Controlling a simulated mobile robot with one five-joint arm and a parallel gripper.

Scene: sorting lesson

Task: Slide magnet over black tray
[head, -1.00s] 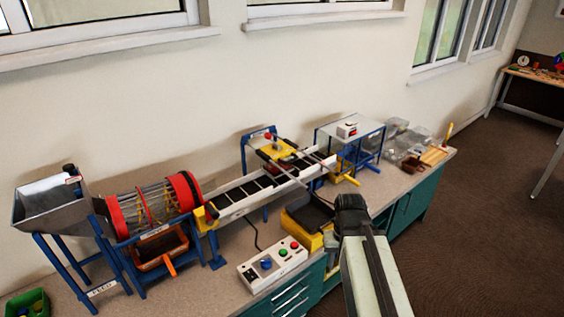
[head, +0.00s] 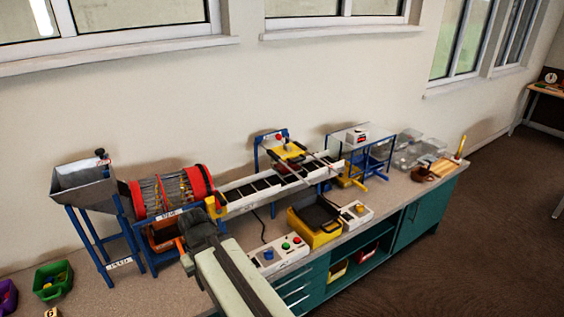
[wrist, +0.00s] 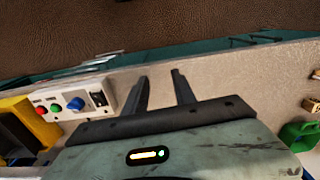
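The yellow magnet carriage (head: 288,151) with a red knob sits on two rails across the conveyor. The black tray (head: 320,212) lies on a yellow stand (head: 308,233) at the near side of the conveyor, to the right of and nearer than the carriage. My gripper (head: 193,228) is left of both, in front of the drum, and touches neither. In the wrist view my gripper (wrist: 158,78) has its two fingers apart with nothing between them, above the bare bench top. The carriage does not show in the wrist view.
A control box (head: 280,252) with coloured knobs stands near the bench's front edge; it also shows in the wrist view (wrist: 70,105). A second small box (head: 354,215) is right of the tray. The wire drum (head: 172,190), hopper (head: 84,185) and green bin (head: 53,280) are at left.

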